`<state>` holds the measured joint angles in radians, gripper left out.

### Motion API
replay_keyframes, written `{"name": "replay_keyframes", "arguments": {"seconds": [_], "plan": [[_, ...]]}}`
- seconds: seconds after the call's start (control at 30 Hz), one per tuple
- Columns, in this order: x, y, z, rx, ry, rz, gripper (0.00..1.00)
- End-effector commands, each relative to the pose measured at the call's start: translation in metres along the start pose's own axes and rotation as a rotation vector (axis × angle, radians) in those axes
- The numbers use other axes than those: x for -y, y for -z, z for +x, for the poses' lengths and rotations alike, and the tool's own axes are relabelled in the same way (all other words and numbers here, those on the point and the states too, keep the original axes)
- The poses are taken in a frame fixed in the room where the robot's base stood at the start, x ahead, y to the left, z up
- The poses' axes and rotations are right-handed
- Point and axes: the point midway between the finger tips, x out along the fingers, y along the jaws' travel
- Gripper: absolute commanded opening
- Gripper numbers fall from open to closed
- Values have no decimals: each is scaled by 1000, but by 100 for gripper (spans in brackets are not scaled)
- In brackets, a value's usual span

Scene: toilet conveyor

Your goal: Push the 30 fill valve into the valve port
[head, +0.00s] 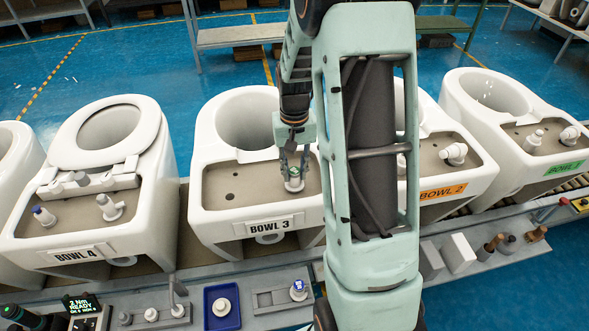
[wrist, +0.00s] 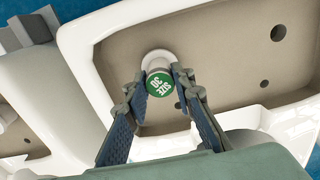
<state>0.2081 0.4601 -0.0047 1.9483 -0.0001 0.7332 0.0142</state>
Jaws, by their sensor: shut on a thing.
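The 30 fill valve (head: 294,184) is white with a green cap; the cap (wrist: 160,84) reads "SIZE 30" in the wrist view. It stands about upright at the right side of the beige deck of Bowl 3 (head: 218,228). My gripper (head: 293,168) comes down from above with a finger on either side of the cap, shut on it. The fingers (wrist: 161,88) also show in the wrist view. A white round flange (wrist: 157,58) shows at the valve's far side. The valve port is hidden under the valve, and I cannot tell how deep the valve sits.
Bowl 4 (head: 80,257) stands to the left, Bowl 2 (head: 443,192) and Bowl 1 (head: 564,168) to the right, with fittings on their decks. A blue tray (head: 209,322) and a blue-capped valve (head: 298,289) lie on the front ledge. Open holes show in Bowl 3's deck.

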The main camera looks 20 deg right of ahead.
Motion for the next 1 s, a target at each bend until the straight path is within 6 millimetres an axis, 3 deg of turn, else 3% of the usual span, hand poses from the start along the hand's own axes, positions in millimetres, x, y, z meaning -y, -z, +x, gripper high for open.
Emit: {"name": "replay_keyframes", "arguments": {"seconds": [0.17,0.2,0.37,0.73,1.0], "plan": [[0,0,6,0,0,0,2],[0,0,5,0,0,0,25],[0,0,5,0,0,0,43],[0,1,-1,-2,0,0,43],[0,2,-50,-6,0,0,43]]}}
